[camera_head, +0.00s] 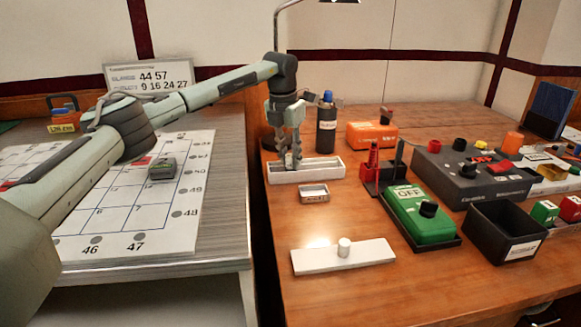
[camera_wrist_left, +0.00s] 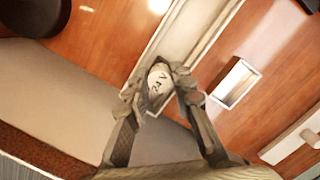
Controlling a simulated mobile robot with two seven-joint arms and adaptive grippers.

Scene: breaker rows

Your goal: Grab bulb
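The bulb (camera_wrist_left: 160,82) is a small white rounded piece with dark lettering that seems to read 24V. It lies at one end of a long white tray (camera_wrist_left: 205,45), which also shows in the head view (camera_head: 330,178). My left gripper (camera_head: 291,160) points down over the tray's left part in the head view. In the left wrist view its two fingers (camera_wrist_left: 157,84) are apart, one on each side of the bulb, very near it. Whether they touch it is unclear. The bulb cannot be made out in the head view. My right gripper is not in view.
A small metal tray (camera_head: 314,192) sits just in front of the white tray. A white plate with a knob (camera_head: 343,258) lies nearer. A black bottle (camera_head: 326,125) stands behind. A green OFF switch box (camera_head: 420,215) and black bin (camera_head: 503,232) are at right. A gap separates the left table.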

